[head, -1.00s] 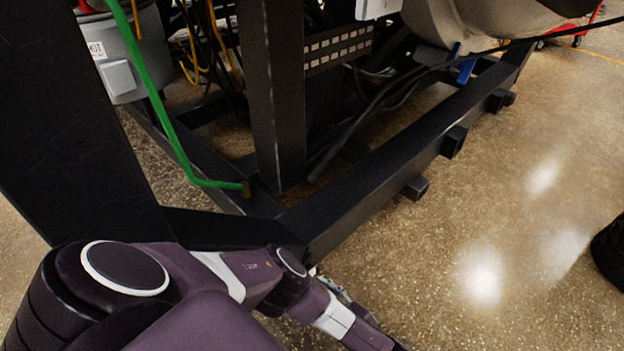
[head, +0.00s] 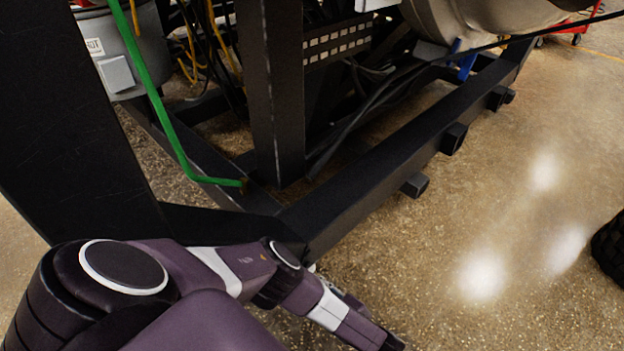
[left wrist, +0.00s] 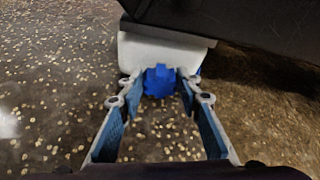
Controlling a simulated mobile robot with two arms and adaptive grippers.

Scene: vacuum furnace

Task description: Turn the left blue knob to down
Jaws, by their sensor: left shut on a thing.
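A blue knob (left wrist: 159,80) with a notched rim sits on a white box-like housing (left wrist: 160,50) in the left wrist view. More blue shows just to its right, partly behind a finger. My left gripper (left wrist: 160,92) has one finger on each side of the knob and is shut on it. The fingertips reach the housing's lower edge. The knob is not visible in the head view, where my left arm crosses the bottom and the gripper is not clearly seen. My right gripper is in neither view.
A black steel frame (head: 375,187) runs diagonally across the head view, with a green pipe (head: 160,110) and cables inside it. Short black stubs (head: 454,138) stick out from its side. The speckled floor (head: 500,220) on the right is mostly clear.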

